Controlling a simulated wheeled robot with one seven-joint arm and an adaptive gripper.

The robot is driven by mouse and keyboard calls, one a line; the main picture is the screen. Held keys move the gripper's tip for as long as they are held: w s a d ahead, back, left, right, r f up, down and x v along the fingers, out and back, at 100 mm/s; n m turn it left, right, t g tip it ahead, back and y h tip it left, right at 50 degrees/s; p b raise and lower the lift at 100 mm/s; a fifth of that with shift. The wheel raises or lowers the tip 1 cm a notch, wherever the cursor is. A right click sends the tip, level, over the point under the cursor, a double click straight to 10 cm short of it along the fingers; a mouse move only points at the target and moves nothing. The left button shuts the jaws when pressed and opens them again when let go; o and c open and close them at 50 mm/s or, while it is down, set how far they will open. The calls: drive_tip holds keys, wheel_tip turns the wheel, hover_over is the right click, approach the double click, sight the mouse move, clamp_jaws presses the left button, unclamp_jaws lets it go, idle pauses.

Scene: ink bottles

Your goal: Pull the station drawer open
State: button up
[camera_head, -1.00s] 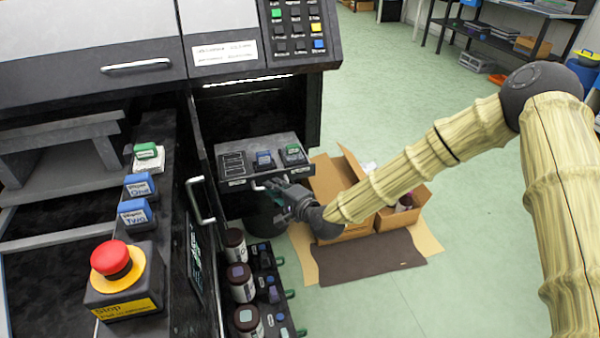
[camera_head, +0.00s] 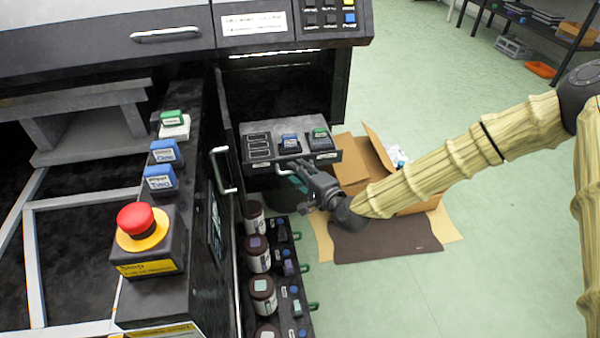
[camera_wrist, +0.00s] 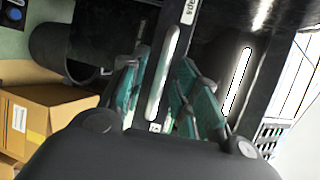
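The station drawer (camera_head: 263,129) is the dark tray with labelled blue and green caps on its top, set under the control panel. Its light bar handle (camera_head: 284,172) is on the drawer front. My gripper (camera_head: 297,174) is at that front, by the handle. In the wrist view, the handle (camera_wrist: 163,75) runs between my teal-padded fingers (camera_wrist: 164,60). Narrow gaps seem to show on both sides of the bar, so the fingers look open around it. Whether either finger touches it is hard to tell.
An open cardboard box (camera_head: 356,165) stands on the floor behind my gripper; a box (camera_wrist: 45,115) also shows in the wrist view. A rack with dark bottles (camera_head: 258,255) lies below the drawer. A red stop button (camera_head: 142,220) is at left.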

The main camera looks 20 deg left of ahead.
drive_tip(key=v, duration=1.2)
idle(0.6)
drive_tip(key=s+d+f+n+g+h, duration=0.25)
drive_tip(key=s+d+f, duration=0.55)
drive_tip(key=f, duration=0.4)
drive_tip(key=s+d+f+n+g+h, duration=0.2)
drive_tip(key=s+d+f+g+h, duration=0.3)
drive_tip(key=s+f, duration=0.5)
drive_tip(key=s+d+f+n+g+h, duration=0.15)
drive_tip(key=s+d+f, duration=0.25)
drive_tip(key=s+d, duration=0.4)
drive_tip(key=s+d+f+n+g+h, duration=0.1)
drive_tip(key=s+d+f+n+h, duration=0.3)
drive_tip(key=d, duration=0.6)
wheel_tip(320, 180, up, 14)
drive_tip(key=s+d+m+p, duration=0.1)
drive_tip(key=p, duration=1.2)
drive_tip(key=shift+s+d+r+m+y+p, duration=0.2)
drive_tip(key=shift+s+m+y+p, duration=0.1)
drive_tip(key=shift+s+y+p, duration=0.1)
